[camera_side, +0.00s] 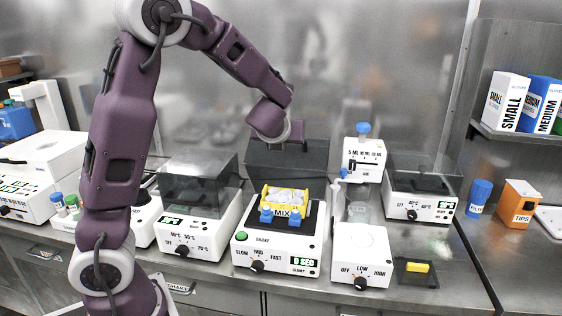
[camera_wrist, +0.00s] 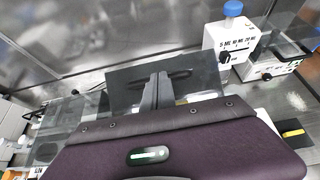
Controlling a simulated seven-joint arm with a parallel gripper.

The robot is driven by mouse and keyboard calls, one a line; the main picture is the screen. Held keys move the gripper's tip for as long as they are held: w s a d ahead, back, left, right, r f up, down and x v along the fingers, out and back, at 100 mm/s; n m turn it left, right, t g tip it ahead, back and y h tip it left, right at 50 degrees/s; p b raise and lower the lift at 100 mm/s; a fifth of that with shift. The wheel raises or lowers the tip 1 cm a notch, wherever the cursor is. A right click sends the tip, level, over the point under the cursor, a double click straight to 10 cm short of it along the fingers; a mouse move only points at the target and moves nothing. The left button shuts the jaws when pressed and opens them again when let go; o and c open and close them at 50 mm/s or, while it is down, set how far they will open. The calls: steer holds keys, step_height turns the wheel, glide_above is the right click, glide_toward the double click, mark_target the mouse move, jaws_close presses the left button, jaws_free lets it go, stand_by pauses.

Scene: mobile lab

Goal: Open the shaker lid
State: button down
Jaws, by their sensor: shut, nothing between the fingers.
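The shaker (camera_side: 275,248) is a white box with a black top, a green button, a knob and a "0 SEC" display. Its dark see-through lid (camera_side: 265,160) stands raised at the back, so the yellow rack (camera_side: 266,197) marked "MIX" on top is uncovered. My gripper (camera_side: 301,146) is shut and empty at the upper right part of the lid. In the wrist view, my gripper's fingers (camera_wrist: 160,78) are together in front of the dark lid panel (camera_wrist: 203,76). I cannot tell whether they touch it.
A heater box with a smoky cover (camera_side: 195,180) stands close on the left. A white dispenser with a blue cap (camera_side: 363,158) and a low/high unit (camera_side: 360,250) stand close on the right. The steel wall is behind.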

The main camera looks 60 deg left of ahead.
steer(key=w+a, duration=0.2)
steer(key=w+a+r, duration=0.1)
steer(key=w+a, duration=0.2)
steer(key=w+a+r, duration=0.1)
steer(key=w+a, duration=0.1)
steer(key=shift+w+a, duration=0.35)
steer(key=shift+a, duration=0.05)
steer(key=shift+w+a+f, duration=0.1)
steer(key=shift+w+a, duration=0.55)
steer(key=shift+w, duration=0.1)
steer(key=s+r, duration=0.1)
steer(key=d+r, duration=0.1)
steer(key=s+d+r, duration=0.1)
steer(key=r, duration=0.1)
steer(key=shift+s+d, duration=0.2)
steer(key=shift+s, duration=0.1)
step_height(320, 180, up, 8)
steer(key=d, duration=0.1)
steer(key=shift+s, duration=0.45)
steer(key=shift+r, duration=0.1)
